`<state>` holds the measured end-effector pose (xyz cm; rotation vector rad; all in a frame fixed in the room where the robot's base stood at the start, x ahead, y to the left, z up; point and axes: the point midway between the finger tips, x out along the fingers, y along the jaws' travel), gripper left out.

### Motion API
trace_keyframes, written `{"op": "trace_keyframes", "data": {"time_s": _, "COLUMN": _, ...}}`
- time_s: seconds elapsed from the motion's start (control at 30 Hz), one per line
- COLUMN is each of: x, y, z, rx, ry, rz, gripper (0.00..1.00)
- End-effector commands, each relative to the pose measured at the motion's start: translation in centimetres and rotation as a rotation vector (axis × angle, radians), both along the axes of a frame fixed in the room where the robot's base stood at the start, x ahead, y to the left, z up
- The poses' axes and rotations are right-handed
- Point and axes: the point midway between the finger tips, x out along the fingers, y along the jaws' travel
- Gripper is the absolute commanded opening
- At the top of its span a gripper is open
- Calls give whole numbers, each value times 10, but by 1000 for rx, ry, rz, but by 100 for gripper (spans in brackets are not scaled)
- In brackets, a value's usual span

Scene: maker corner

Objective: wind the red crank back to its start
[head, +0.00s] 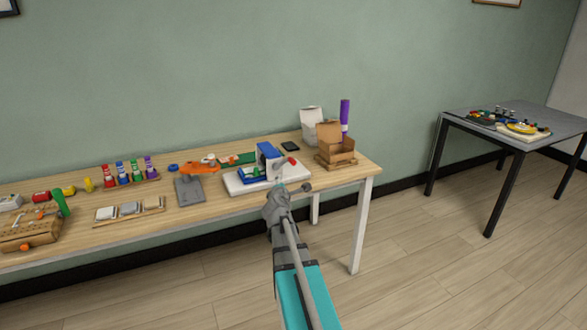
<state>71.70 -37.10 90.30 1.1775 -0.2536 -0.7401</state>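A blue upright block (265,152) stands on a white base board (236,187) near the right end of the long wooden table. A small red piece (291,160), which looks like the crank's handle, shows at the block's right side, with a pale grey part beside it. My gripper (280,190) is in front of the board's right part, just below the red piece in the picture. It hides part of the board and the crank. Its fingers are too small to tell whether they are open or shut, or whether they touch anything.
Open cardboard boxes (333,138) with a purple tube (345,115) stand right of the board. A dark phone-like slab (290,146) lies behind. An orange tool (196,167) on a grey stand is to the left. A grey side table (470,113) stands apart at right.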

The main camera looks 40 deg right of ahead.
Motion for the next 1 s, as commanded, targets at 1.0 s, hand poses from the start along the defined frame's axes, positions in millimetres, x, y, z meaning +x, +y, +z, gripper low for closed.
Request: {"op": "trace_keyframes", "data": {"time_s": 1.0, "x": -6, "y": -113, "z": -11, "rx": -1217, "ry": 444, "rz": 526, "gripper": 71}}
